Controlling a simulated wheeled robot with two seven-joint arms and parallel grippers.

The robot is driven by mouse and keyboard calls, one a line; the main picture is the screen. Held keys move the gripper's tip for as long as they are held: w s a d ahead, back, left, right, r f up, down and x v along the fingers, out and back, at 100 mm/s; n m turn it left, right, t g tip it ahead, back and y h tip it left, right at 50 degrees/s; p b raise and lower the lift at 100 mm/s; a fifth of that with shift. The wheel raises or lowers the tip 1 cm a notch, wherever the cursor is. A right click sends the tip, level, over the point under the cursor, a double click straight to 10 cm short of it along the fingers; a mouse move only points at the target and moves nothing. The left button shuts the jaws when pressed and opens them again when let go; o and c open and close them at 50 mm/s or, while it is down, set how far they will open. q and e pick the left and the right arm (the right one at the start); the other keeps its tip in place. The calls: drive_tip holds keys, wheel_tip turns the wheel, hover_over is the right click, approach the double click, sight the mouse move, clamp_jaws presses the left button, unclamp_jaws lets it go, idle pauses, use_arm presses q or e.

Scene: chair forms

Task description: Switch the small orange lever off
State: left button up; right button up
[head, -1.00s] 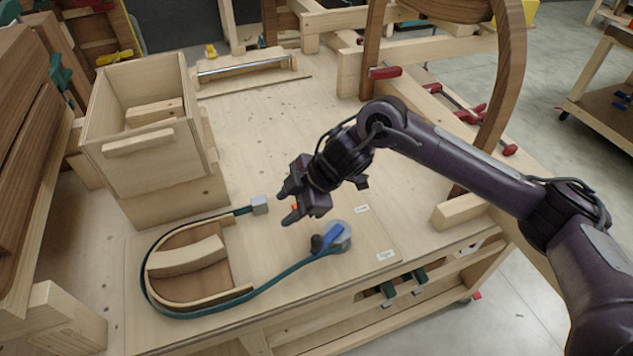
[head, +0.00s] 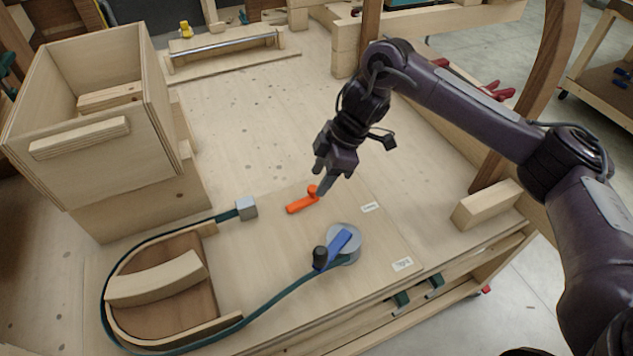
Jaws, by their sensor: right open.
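The small orange lever (head: 301,203) lies on the wooden board in the middle of the head view. Its arm points to the lower left, and its round pivot is at the upper right end. My right gripper (head: 320,180) is open and empty. Its fingertips are just above and behind the lever's pivot end; I cannot tell whether they touch it. My left gripper is not in view.
A blue lever with a dark knob (head: 334,248) sits on a grey round base just in front. A green strap (head: 275,308) runs around a curved wooden form (head: 160,283). A wooden box (head: 95,110) stands at the left. White labels (head: 402,264) mark the board.

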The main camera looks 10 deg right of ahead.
sight(303, 199)
drive_tip(key=shift+w+x, duration=0.2)
drive_tip(key=shift+x, duration=1)
drive_tip(key=shift+s+f, duration=0.1)
drive_tip(key=shift+f, duration=0.1)
drive_tip(key=c, duration=0.4)
clamp_jaws()
drive_tip(key=shift+s+r+p, duration=0.1)
drive_tip(key=shift+p, duration=0.4)
drive_tip(key=shift+s+m+p, duration=0.15)
drive_tip(key=shift+m+p, duration=0.4)
drive_tip(key=shift+m, duration=0.15)
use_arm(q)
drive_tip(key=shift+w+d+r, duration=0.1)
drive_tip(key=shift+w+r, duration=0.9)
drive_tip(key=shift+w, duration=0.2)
use_arm(e)
drive_tip(key=shift+t, duration=0.3)
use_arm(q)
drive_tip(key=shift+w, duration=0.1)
use_arm(e)
drive_tip(key=shift+o, duration=2)
unclamp_jaws()
